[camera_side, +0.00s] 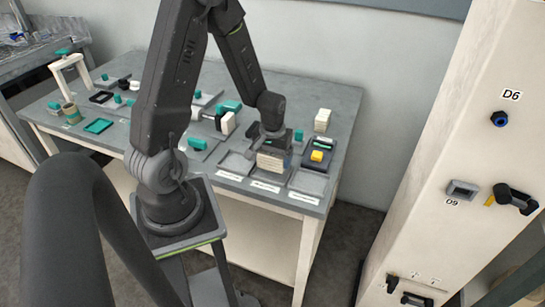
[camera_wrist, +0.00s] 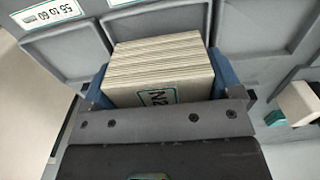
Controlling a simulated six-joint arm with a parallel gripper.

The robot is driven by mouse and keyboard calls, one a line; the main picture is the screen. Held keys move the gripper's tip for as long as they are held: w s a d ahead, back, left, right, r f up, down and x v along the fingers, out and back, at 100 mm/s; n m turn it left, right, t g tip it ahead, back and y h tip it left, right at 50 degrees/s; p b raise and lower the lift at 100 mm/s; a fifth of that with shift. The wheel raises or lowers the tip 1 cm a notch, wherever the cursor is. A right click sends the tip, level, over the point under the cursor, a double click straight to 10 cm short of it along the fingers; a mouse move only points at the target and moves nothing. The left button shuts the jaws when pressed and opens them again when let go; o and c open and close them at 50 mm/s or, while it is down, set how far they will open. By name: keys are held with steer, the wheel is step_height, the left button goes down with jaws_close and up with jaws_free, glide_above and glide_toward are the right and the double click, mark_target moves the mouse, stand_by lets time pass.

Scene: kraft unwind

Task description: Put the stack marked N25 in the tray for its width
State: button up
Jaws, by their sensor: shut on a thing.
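My gripper (camera_side: 272,148) is shut on a stack of cream-coloured pieces (camera_side: 270,163), over the middle of three shallow grey trays at the table's front edge. In the wrist view, the blue fingers of my gripper (camera_wrist: 158,85) flank the stack (camera_wrist: 160,60). Its label reads "N2", with the rest hidden by the gripper. The left tray (camera_side: 235,163) and right tray (camera_side: 310,182) look empty in the side view. In the wrist view, a tray at left (camera_wrist: 70,50) has a label (camera_wrist: 47,12) reading "55 to 60". I cannot tell whether the stack touches the middle tray.
Another pale stack (camera_side: 322,120) stands at the table's right rear. A dark device with a yellow part (camera_side: 317,156) sits right of my gripper. Teal and white parts (camera_side: 228,108) lie behind it to the left. A tall cream cabinet (camera_side: 440,160) stands at right.

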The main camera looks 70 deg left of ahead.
steer(key=shift+f, duration=1.4)
stand_by(1.2)
steer(key=o, duration=0.8)
steer(key=shift+r, duration=0.1)
steer(key=shift+r, duration=3.9)
steer(key=d+r+m+t, duration=0.2)
steer(key=d+r+m, duration=0.2)
steer(key=d+r, duration=0.55)
steer(key=s+d+r+m+t, duration=0.3)
steer(key=s+d+r+m, duration=0.2)
steer(key=r, duration=0.5)
steer(key=s+d, duration=0.2)
steer(key=s, duration=0.1)
steer(key=shift+d+r+t, duration=0.3)
steer(key=shift+r, duration=0.1)
